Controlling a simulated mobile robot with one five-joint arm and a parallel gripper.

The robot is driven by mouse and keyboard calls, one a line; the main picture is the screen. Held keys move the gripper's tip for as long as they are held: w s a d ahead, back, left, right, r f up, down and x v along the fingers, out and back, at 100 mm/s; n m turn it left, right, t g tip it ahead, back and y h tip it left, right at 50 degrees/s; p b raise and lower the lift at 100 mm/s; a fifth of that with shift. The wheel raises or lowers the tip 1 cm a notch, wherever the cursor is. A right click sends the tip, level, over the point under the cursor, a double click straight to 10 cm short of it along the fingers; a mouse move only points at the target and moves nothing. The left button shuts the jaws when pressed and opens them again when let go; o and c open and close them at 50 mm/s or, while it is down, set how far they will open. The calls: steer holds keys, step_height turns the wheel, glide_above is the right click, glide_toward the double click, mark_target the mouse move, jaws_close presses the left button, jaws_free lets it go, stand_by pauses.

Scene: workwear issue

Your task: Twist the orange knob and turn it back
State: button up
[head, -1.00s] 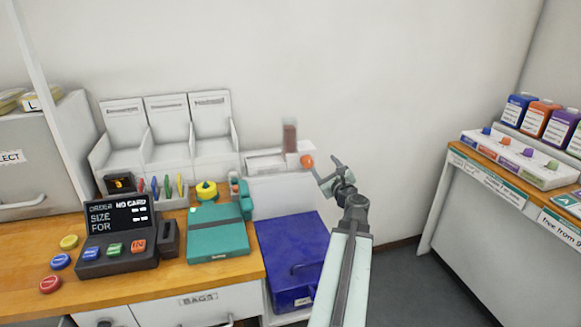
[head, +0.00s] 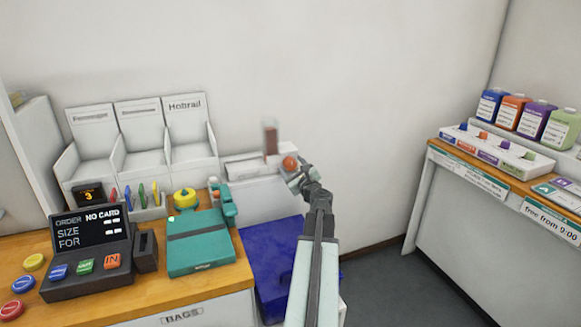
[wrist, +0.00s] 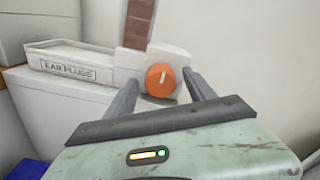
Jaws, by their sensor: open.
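The orange knob (head: 290,163) is on the front of a white dispenser to the right of the counter. In the wrist view the knob (wrist: 161,80) is round, with a pale line mark close to upright, tilted slightly right. My gripper (head: 302,172) is open and points at the knob. In the wrist view its two fingers (wrist: 160,88) stand to the left and right of the knob, with a gap on each side. Whether the fingertips reach the knob's depth I cannot tell.
The white dispenser (wrist: 172,58) carries a brown-filled clear tube (head: 271,139) above the knob. An ear plugs tray (wrist: 65,66) lies left of it. A blue bin (head: 270,255) stands below. The wall is close behind.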

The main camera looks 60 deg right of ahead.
steer(key=shift+w+d, duration=0.35)
steer(key=c, duration=1.4)
steer(key=shift+o, duration=0.2)
steer(key=shift+a+n, duration=0.1)
steer(key=shift+n, duration=0.4)
steer(key=n, duration=0.3)
steer(key=shift+n, duration=0.4)
steer(key=n, duration=0.4)
steer(key=shift+f+n, duration=0.1)
steer(key=shift+n, duration=0.2)
steer(key=n, duration=0.4)
steer(key=shift+f+n, duration=0.1)
steer(key=shift+n, duration=2.1)
steer(key=shift+a, duration=0.1)
